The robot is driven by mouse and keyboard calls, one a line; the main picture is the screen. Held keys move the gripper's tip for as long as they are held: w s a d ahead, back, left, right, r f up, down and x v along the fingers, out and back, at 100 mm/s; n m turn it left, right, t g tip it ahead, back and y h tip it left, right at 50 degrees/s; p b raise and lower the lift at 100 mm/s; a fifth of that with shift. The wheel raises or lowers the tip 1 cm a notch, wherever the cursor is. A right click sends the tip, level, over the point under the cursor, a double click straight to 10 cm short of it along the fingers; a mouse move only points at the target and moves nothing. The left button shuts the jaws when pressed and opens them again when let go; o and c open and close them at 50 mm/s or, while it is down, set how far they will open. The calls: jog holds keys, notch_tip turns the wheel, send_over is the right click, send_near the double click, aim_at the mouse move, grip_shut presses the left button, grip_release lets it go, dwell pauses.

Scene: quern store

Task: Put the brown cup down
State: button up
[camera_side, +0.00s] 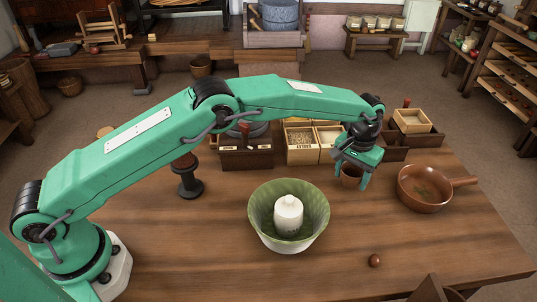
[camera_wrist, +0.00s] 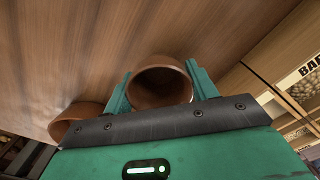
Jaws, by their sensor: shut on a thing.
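The brown cup (camera_side: 350,180) is between the fingers of my gripper (camera_side: 353,175) in the side view, over the right part of the table. My gripper is shut on it, with a finger on either side. In the wrist view the cup (camera_wrist: 160,85) shows its round open mouth and empty inside, between the two green fingertips (camera_wrist: 160,88). Part of the cup is hidden by the fingers in the side view. I cannot tell whether its base touches the wooden table (camera_side: 340,250) or hangs just above it.
A brown handled pan (camera_side: 424,190) stands close to the cup's right. A green bowl (camera_side: 262,225) holding a white lidded jar (camera_side: 288,215) is to the left. Wooden boxes (camera_side: 302,148) stand behind. A small brown ball (camera_side: 375,261) lies in front. Bare table lies between.

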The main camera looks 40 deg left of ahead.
jog(key=shift+f, duration=0.75)
jog(key=shift+f, duration=0.15)
jog(key=o, duration=1)
notch_tip(320, 180, up, 12)
jog(key=shift+r, duration=0.2)
